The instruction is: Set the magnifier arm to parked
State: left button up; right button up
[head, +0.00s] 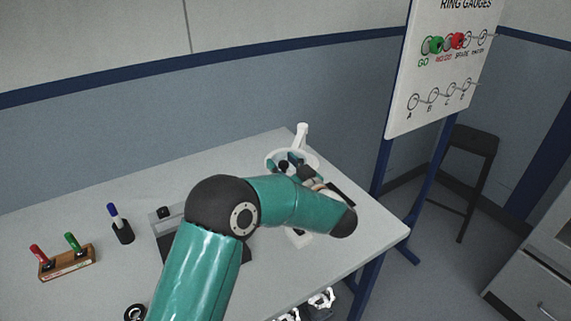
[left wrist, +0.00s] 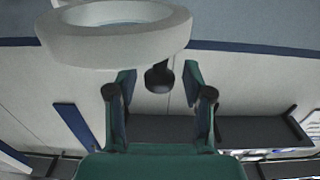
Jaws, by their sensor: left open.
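The magnifier arm (head: 301,136) is white and stands at the far right part of the table, with its white ring head beside my left gripper. In the left wrist view the thick pale ring (left wrist: 115,36) fills the upper left, and a dark round knob (left wrist: 159,77) shows between the fingertips. My left gripper (head: 290,167) is open, with its fingers (left wrist: 160,88) on either side of the knob; I cannot tell whether they touch it. My forearm hides much of the stand. My right gripper is not in view.
The grey table (head: 90,210) holds a wooden block (head: 66,262) with red and green handles, and a blue marker in a black holder (head: 122,231). A ring gauge board (head: 440,75) stands behind right, near a dark stool (head: 474,142). The table's back left is clear.

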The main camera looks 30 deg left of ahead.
pick_arm(q)
grip_shut()
jog(key=shift+d, duration=0.2)
jog(key=shift+a, duration=0.2)
